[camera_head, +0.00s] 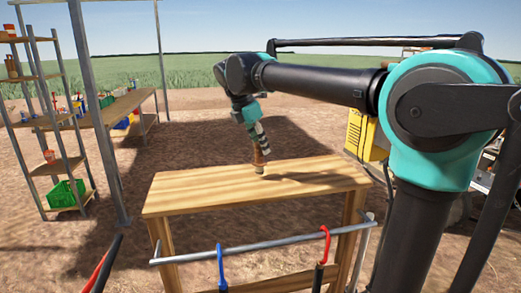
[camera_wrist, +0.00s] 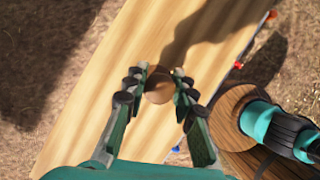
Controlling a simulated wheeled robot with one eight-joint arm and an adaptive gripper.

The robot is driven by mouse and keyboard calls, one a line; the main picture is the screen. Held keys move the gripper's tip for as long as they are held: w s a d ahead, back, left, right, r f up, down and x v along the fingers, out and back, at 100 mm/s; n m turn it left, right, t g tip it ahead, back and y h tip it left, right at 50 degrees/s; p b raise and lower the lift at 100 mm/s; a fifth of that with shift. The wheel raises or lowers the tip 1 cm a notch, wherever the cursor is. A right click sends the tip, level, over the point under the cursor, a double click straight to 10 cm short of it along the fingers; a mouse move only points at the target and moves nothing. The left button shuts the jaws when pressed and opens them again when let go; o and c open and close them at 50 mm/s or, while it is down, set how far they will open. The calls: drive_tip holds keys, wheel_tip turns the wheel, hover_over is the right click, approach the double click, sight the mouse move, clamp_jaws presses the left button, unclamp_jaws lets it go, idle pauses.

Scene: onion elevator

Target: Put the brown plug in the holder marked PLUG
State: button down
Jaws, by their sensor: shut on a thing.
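The brown plug (camera_head: 259,158) is between the fingers of my gripper (camera_head: 257,149), over the wooden table. In the wrist view, its round brown end (camera_wrist: 158,86) shows between the two fingertips of my gripper (camera_wrist: 158,78). My gripper is shut on it and points down. The plug's lower end is at or just above the tabletop; I cannot tell whether it touches. I cannot make out a holder marked PLUG in either view.
The wooden table (camera_head: 190,196) is otherwise bare. A rail (camera_head: 265,243) with blue and red hooks runs along its near side. A metal-framed shelf (camera_head: 50,125) and a long bench (camera_head: 130,101) with small items stand at the left. A yellow machine (camera_head: 361,133) stands behind my arm.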

drive_tip(key=shift+f, duration=0.75)
drive_tip(key=c, duration=1.3)
unclamp_jaws()
drive_tip(key=shift+f, duration=0.15)
drive_tip(key=shift+o, duration=0.2)
